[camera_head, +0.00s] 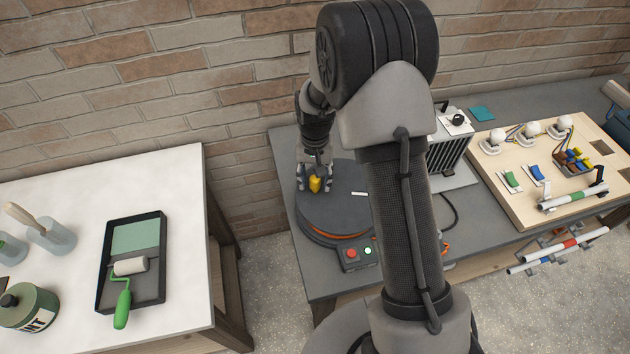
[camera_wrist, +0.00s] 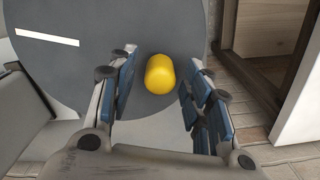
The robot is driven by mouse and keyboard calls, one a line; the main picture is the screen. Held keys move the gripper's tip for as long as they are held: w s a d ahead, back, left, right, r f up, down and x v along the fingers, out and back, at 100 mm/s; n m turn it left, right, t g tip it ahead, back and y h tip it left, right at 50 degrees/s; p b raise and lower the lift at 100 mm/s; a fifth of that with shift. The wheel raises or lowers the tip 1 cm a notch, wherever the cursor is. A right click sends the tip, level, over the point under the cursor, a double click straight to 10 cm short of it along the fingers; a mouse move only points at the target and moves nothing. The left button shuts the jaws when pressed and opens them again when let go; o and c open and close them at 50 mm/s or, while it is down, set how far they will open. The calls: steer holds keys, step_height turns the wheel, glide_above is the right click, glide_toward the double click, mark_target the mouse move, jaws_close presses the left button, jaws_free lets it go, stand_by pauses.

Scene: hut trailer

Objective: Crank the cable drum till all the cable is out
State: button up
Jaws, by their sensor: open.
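The cable drum (camera_head: 340,208) is a dark grey round disc lying flat on the grey bench, with an orange band of cable showing under its front rim. Its top also shows in the wrist view (camera_wrist: 62,72), with a white stripe on it. A yellow crank knob (camera_head: 315,184) stands near the drum's left edge. My gripper (camera_head: 315,180) is at the knob from above. In the wrist view the yellow knob (camera_wrist: 160,74) lies between my open blue-padded fingers, with visible gaps on both sides. My arm hides the drum's right side.
A control box (camera_head: 357,254) with a red button sits in front of the drum. A grey finned unit (camera_head: 448,150) and a wooden board (camera_head: 530,190) with bulbs and switches stand to the right. A white table (camera_head: 180,190) with painting tools stands left, across a gap.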

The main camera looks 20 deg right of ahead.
steer(key=shift+f, duration=0.55)
steer(key=shift+c, duration=0.5)
jaws_close()
